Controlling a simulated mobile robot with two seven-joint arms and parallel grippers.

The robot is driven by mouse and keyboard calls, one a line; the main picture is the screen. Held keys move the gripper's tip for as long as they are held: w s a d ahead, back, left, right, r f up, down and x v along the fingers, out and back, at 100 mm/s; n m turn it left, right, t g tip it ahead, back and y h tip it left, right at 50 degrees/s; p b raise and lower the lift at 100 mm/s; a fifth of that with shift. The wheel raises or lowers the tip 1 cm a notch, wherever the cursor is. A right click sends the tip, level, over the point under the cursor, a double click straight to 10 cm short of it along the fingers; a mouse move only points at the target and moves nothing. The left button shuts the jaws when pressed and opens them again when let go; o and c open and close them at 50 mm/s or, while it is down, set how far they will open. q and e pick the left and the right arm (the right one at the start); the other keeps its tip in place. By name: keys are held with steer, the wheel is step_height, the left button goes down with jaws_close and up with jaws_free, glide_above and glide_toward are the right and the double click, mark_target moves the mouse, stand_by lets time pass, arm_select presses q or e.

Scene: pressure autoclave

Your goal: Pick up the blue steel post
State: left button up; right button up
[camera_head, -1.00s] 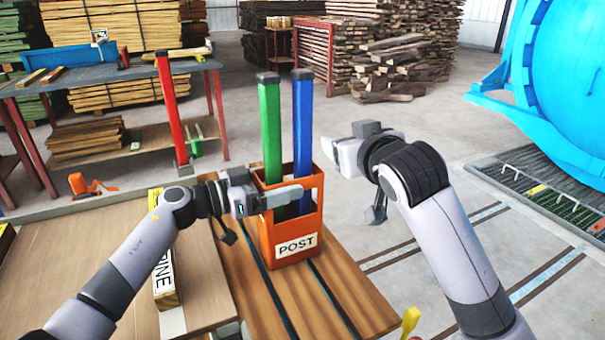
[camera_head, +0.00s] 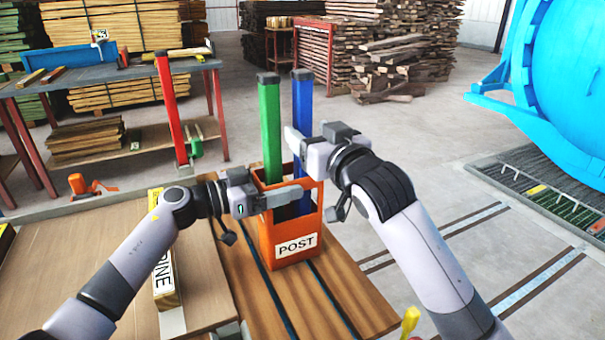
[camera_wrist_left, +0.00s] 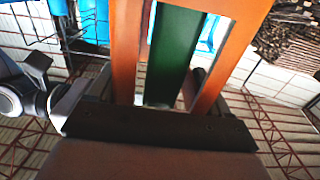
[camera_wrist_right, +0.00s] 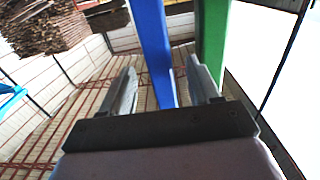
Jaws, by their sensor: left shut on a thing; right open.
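The blue steel post (camera_head: 302,95) stands upright beside the green post (camera_head: 270,120) in the orange POST holder (camera_head: 262,240). My left gripper (camera_head: 283,197) is shut on the orange holder, whose frame (camera_wrist_left: 128,45) fills the left wrist view. My right gripper (camera_head: 293,140) is open at the blue post's mid-height, above the holder's rim, and hides part of the post. In the right wrist view the blue post (camera_wrist_right: 152,45) shows between the open fingers, with the green post (camera_wrist_right: 213,40) beyond the right finger. Whether the fingers touch the blue post is unclear.
The holder stands on a wooden bench top (camera_head: 345,290) with dark slots. A long yellow-ended box (camera_head: 165,275) lies to its left. A metal-legged table (camera_head: 130,75) stands behind at left. A blue autoclave (camera_head: 565,90) is at right.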

steer(key=shift+x, duration=2.85)
jaws_close()
steer(key=shift+r, duration=0.1)
